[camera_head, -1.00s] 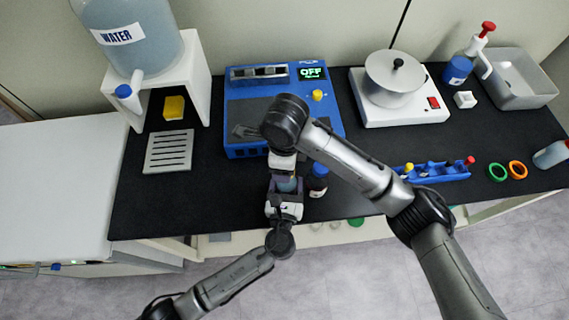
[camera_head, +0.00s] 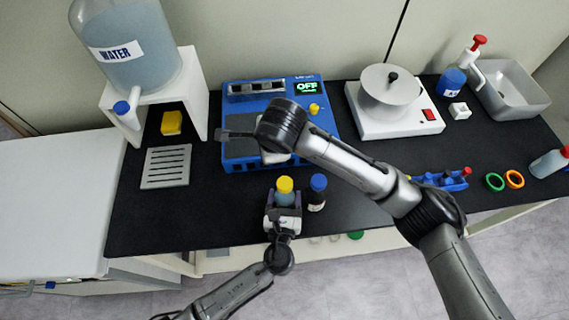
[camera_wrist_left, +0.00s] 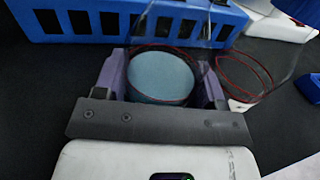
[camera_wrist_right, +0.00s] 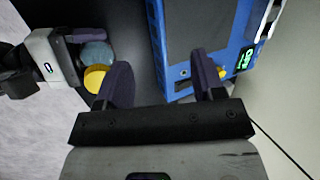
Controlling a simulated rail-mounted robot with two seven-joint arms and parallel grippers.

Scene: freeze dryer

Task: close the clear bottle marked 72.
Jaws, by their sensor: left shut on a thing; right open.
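The clear bottle (camera_head: 286,199) stands upright with bluish contents, and a yellow cap (camera_head: 285,184) sits on its top. Its number is not readable. My left gripper (camera_head: 284,214) is shut around the bottle's body. In the left wrist view the bottle's blue contents (camera_wrist_left: 160,78) show between the purple fingers; the cap is out of that view. The right wrist view shows the yellow cap (camera_wrist_right: 96,78) beside my right gripper (camera_wrist_right: 162,78), which is open and empty.
A dark bottle with a blue cap (camera_head: 318,184) stands just right of the clear one. The blue freeze dryer (camera_head: 240,112) is behind. A blue rack (camera_head: 452,183) is partly hidden by my right arm.

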